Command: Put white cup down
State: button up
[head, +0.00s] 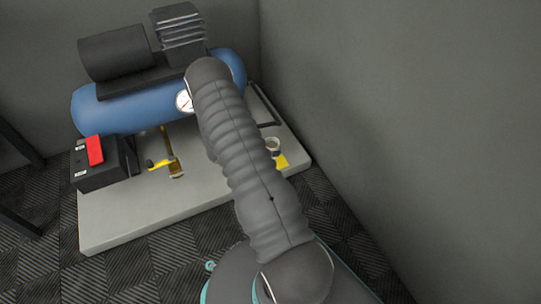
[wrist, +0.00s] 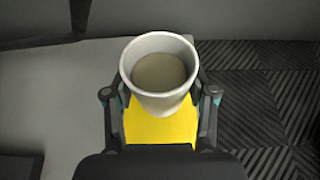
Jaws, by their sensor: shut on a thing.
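The white cup (wrist: 158,102) is between the two fingers of my gripper (wrist: 160,92) in the wrist view, its mouth facing the camera. My gripper is shut on it. The inside looks grey-brown; I cannot tell whether that is liquid or shade. A flat yellow patch (wrist: 160,130) shows below the cup. In the head view the cup (head: 272,144) shows small beside my arm, just above the yellow patch (head: 281,162) on the pale slab (head: 215,195). Whether the cup touches the patch is unclear. My arm hides most of the gripper there.
A blue compressor tank (head: 125,108) with a gauge (head: 184,101) stands on the slab's back part. A black battery-like box with a red top (head: 95,151) and a yellow-handled valve (head: 160,164) are at left. Grey walls close in behind and at right. The slab's front is bare.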

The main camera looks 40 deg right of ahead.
jog(key=shift+w+f+b, duration=0.2)
jog(key=shift+f+b, duration=0.2)
jog(key=shift+f, duration=1.7)
jog(key=shift+f, duration=0.2)
jog(key=o, duration=1.1)
jog(key=shift+c, duration=0.2)
jog(key=shift+r, duration=0.25)
jog(key=p+v, duration=0.1)
jog(key=v, duration=0.6)
jog(key=shift+w+a, duration=0.1)
jog(key=shift+a, duration=0.1)
